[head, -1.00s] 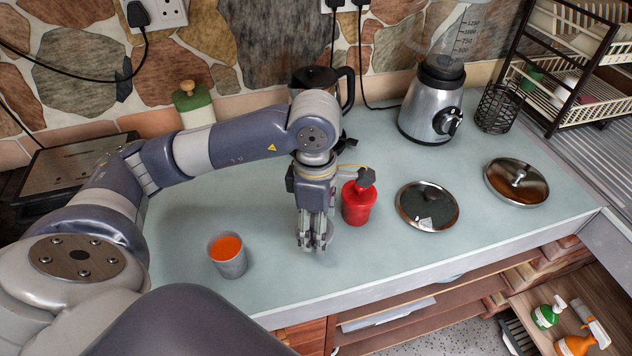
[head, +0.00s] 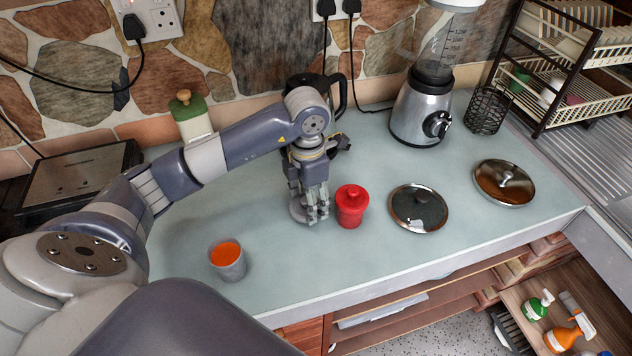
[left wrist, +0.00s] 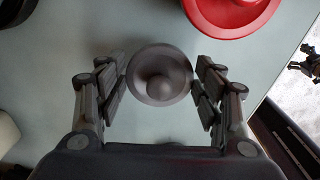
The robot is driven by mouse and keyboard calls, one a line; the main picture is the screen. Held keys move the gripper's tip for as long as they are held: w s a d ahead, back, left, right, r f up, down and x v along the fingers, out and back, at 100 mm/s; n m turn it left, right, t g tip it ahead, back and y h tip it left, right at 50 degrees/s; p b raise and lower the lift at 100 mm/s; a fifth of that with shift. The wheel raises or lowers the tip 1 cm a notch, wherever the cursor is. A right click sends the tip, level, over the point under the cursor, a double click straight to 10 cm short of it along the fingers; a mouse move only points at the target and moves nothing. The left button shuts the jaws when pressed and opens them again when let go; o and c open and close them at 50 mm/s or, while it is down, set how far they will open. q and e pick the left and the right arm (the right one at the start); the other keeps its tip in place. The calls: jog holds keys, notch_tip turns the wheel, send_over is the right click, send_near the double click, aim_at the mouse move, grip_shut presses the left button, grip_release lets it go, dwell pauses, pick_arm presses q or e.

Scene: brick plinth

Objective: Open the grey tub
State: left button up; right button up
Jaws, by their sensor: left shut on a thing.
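The grey tub (head: 232,269) stands upright on the counter at front left in the head view. Its top is open and its orange inside shows. My left gripper (head: 311,212) is to the right of it and further back, pointing down. It is shut on a grey round lid with a knob (left wrist: 160,82), which sits between its fingers in the left wrist view. Part of the lid (head: 298,212) also shows under the fingers in the head view. I cannot tell whether the lid touches the counter. My right gripper is not in view.
A red lidded tub (head: 351,210) stands just right of my left gripper. Two pan lids (head: 418,208) (head: 503,183) lie further right. A blender (head: 424,108), a black-handled jug (head: 338,92) and a green-topped jar (head: 193,120) stand behind. The counter between grey tub and gripper is clear.

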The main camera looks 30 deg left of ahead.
pick_arm(q)
jog(key=w, duration=0.2)
jog(key=w+a+p, duration=0.1)
jog(key=w, duration=0.1)
jog(key=w+a+p, duration=0.1)
jog(key=w, duration=0.1)
jog(key=shift+w+a+f, duration=0.1)
jog(key=shift+w+f, duration=0.15)
jog(key=shift+w, duration=0.1)
notch_tip(320, 180, down, 3)
jog(key=shift+f+p, duration=0.15)
jog(key=shift+p, duration=0.7)
jog(key=shift+f, duration=0.15)
jog(key=shift+f, duration=0.1)
jog(key=o, duration=0.9)
